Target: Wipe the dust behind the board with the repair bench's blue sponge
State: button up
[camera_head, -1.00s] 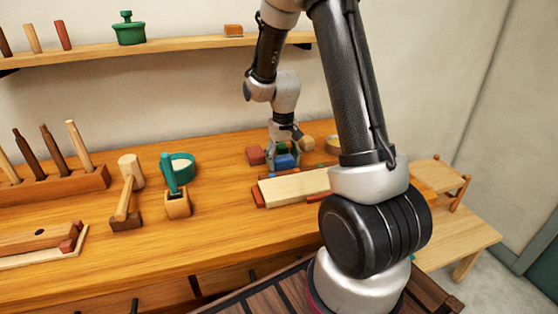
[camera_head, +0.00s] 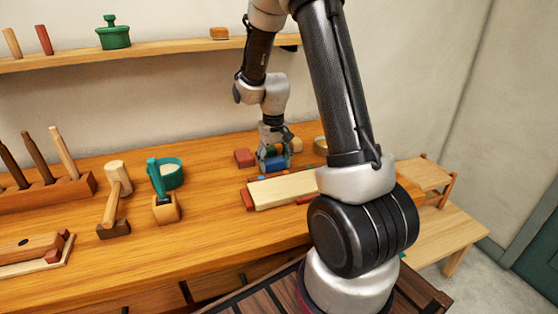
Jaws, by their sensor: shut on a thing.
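The pale wooden board (camera_head: 288,188) lies flat on the bench (camera_head: 215,208), with red pieces at its ends. My gripper (camera_head: 272,161) is just behind the board, pointing down, with its fingers shut on the blue sponge (camera_head: 277,163). The sponge is low, at or just above the bench top; I cannot tell whether it touches. The fingers hide part of it. Small orange and blue bits show along the board's back edge. I cannot make out the dust clearly.
A red block (camera_head: 244,158) stands close left of my gripper, a tan rounded thing (camera_head: 296,145) and a bowl (camera_head: 320,146) to the right. A shelf (camera_head: 180,45) hangs above the bench.

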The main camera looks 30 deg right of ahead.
jog(key=shift+w+a+f, duration=0.1)
jog(key=shift+w+a, duration=0.1)
jog(key=shift+a, duration=0.9)
jog(key=shift+s+d, duration=0.25)
jog(key=shift+d, duration=0.95)
jog(key=shift+s+d, duration=0.2)
jog(key=shift+d, duration=1)
jog(key=shift+w+a, duration=0.25)
jog(key=shift+a, duration=1)
jog(key=shift+w+a, duration=0.2)
jog(key=shift+a, duration=1)
jog(key=shift+r, duration=3)
